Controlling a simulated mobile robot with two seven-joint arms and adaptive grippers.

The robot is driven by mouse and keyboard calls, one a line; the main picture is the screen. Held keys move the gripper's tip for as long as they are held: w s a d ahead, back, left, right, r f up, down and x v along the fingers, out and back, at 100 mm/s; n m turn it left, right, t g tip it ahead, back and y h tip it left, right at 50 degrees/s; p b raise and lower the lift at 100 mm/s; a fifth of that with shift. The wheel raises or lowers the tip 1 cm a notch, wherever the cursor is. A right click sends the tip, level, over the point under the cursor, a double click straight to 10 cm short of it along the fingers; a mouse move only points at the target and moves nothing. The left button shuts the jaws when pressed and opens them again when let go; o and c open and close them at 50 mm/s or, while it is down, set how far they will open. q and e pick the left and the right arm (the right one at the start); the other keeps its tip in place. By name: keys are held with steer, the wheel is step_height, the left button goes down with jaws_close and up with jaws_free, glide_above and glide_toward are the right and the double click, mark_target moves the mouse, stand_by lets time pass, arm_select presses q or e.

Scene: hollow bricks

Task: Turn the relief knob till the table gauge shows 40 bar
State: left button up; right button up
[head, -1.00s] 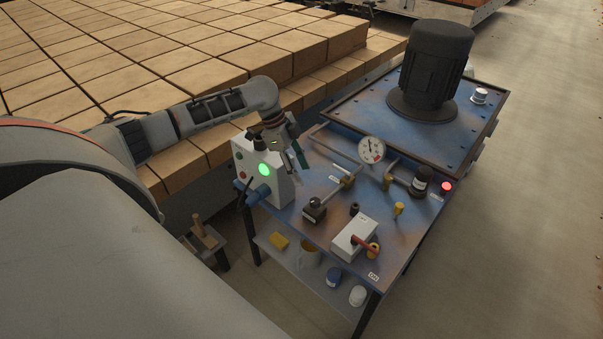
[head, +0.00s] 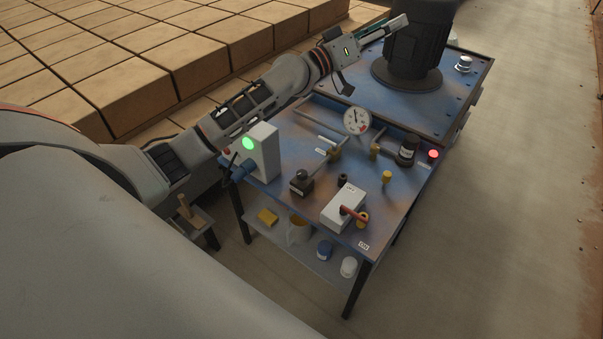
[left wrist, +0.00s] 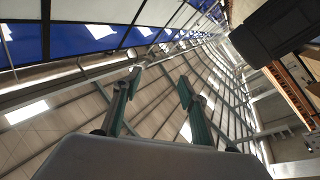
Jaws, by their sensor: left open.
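The table gauge (head: 357,121) is a round white dial standing on the blue table (head: 290,130); its numbers are too small to read. A black round-topped cylinder with a pale band (head: 407,150) stands right of it, and a small black block with a knob on top (head: 302,181) stands to its front left. I cannot tell which of these is the relief knob. My left gripper (head: 396,24) is raised beyond the table's back edge, beside the motor and away from the gauge. Its two fingers are apart and empty in the left wrist view (left wrist: 160,85). My right gripper is not seen.
The dark motor (head: 418,50) stands on the blue tank behind the table. A grey box with a lit green lamp (head: 262,155), a white box with a red lever (head: 343,208) and a lit red lamp (head: 433,154) stand on the table. Brick stacks (head: 150,60) lie behind. Floor at right is clear.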

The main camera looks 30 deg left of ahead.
arm_select(q)
steer(key=a+r+n+t+y+b, duration=0.1)
steer(key=a+r+n+t+y, duration=0.25)
steer(key=a+n+y, duration=1.25)
steer(key=s+a+f+n+g+y+b, duration=0.1)
steer(key=s+a+f+n+g+y, duration=0.25)
steer(key=f+n, duration=0.35)
steer(key=s+a+f+n+g+y+b, duration=0.1)
steer(key=s+a+f+n+g+y, duration=0.1)
steer(key=a+f+n+g, duration=0.5)
steer(key=n+g+h+b, duration=0.2)
steer(key=n+g+h, duration=0.5)
steer(key=n+h, duration=0.35)
glide_toward(302, 173)
steer(key=f, duration=0.1)
steer(key=shift+y, duration=0.4)
steer(key=x, duration=0.2)
steer(key=b+x, duration=0.1)
steer(key=x, duration=0.1)
steer(key=b+x, duration=0.1)
steer(key=x, duration=0.1)
steer(key=shift+w+d+f, duration=0.2)
steer(key=shift+w+d, duration=0.05)
steer(key=shift+w, duration=0.05)
steer(key=shift+w+a+f+b, duration=0.1)
steer(key=shift+w+f+b, duration=0.2)
steer(key=shift+f, duration=0.15)
steer(key=c, duration=1)
steer(key=shift+c, duration=0.4)
